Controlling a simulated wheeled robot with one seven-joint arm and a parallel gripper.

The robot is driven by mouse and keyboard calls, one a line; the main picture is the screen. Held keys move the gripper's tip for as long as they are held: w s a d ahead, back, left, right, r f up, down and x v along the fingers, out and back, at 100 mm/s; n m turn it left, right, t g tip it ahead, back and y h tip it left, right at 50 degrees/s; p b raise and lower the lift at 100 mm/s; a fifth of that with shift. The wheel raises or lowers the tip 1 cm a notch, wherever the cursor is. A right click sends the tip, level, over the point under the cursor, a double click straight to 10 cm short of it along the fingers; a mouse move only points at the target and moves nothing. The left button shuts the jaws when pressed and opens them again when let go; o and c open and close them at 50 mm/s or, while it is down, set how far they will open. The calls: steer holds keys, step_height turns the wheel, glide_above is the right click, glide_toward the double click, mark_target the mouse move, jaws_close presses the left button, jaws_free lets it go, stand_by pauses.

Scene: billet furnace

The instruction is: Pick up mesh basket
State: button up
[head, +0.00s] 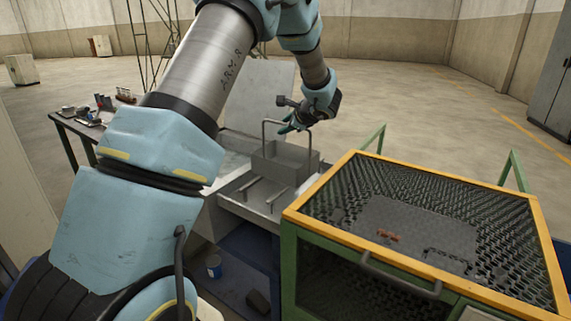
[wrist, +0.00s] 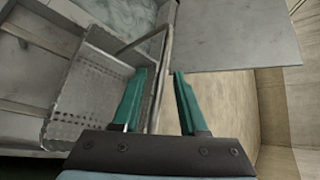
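The mesh basket (head: 283,165) is a grey metal box with a tall bar handle (head: 265,135). It stands at the furnace's metal basin in the middle of the head view. In the wrist view the basket (wrist: 90,95) fills the left side, its wall perforated. My gripper (head: 288,126) is beside the upper part of the handle in the head view. In the wrist view my gripper (wrist: 160,72) has its two green fingers apart. A handle bar (wrist: 157,85) runs through the gap between them in the picture; whether it lies at fingertip depth I cannot tell.
A green and yellow cage with a mesh top (head: 420,215) stands close on the right. A raised grey lid panel (head: 260,95) is behind the basket. Two rods (head: 252,183) lie in front of it. A dark table with small items (head: 85,125) is at left.

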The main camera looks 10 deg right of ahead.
jaws_close()
stand_by(1.2)
